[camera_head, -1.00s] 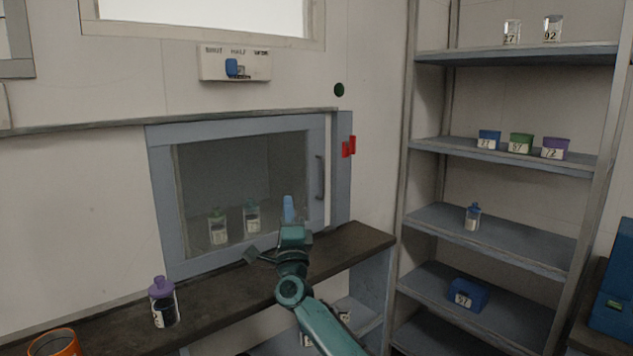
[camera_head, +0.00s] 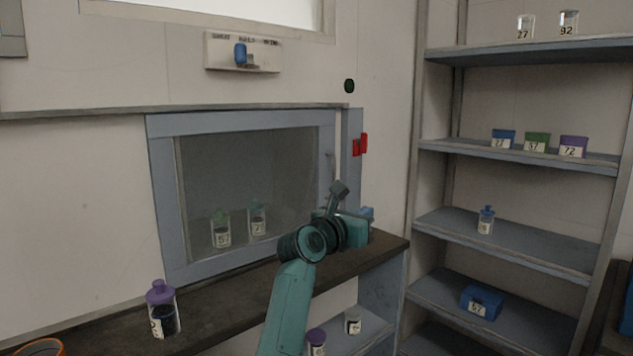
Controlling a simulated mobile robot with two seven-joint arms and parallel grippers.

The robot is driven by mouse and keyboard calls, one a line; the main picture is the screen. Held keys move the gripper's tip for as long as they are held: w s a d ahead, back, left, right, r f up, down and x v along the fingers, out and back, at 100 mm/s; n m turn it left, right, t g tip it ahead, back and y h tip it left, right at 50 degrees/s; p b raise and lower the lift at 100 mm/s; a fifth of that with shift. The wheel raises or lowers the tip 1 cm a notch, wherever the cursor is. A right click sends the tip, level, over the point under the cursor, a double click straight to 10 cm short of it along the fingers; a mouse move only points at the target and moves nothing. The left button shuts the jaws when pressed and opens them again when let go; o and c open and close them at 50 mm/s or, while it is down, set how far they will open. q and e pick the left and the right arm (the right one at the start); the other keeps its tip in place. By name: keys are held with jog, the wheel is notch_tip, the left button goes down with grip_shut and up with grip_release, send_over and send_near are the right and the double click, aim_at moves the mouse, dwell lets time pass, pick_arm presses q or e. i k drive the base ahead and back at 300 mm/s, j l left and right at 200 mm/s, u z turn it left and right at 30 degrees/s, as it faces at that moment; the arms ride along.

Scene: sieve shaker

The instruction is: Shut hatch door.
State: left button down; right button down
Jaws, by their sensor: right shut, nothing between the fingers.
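The hatch door (camera_head: 161,205) is a grey-blue frame around a glass pane, low on the white wall. Its handle (camera_head: 329,170) is on the right side, partly hidden by my arm. A pale strip shows between the door's right edge and the hatch post (camera_head: 353,185), so the door looks slightly ajar; I cannot tell how far. My right gripper (camera_head: 369,215) is shut and empty at the door's lower right corner, above the ledge. My wrist hides that corner, and I cannot tell if it touches the door. My left gripper is not in view.
Two labelled bottles (camera_head: 221,236) stand behind the glass. A purple-capped jar (camera_head: 162,312) stands on the dark ledge (camera_head: 225,289) at left. A red latch (camera_head: 360,145) is on the post. Shelves (camera_head: 515,150) with jars and boxes stand at right.

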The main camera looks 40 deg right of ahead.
aim_at(160, 128)
jog(key=i, duration=0.8)
jog(key=i+l, duration=0.2)
jog(key=l, duration=0.2)
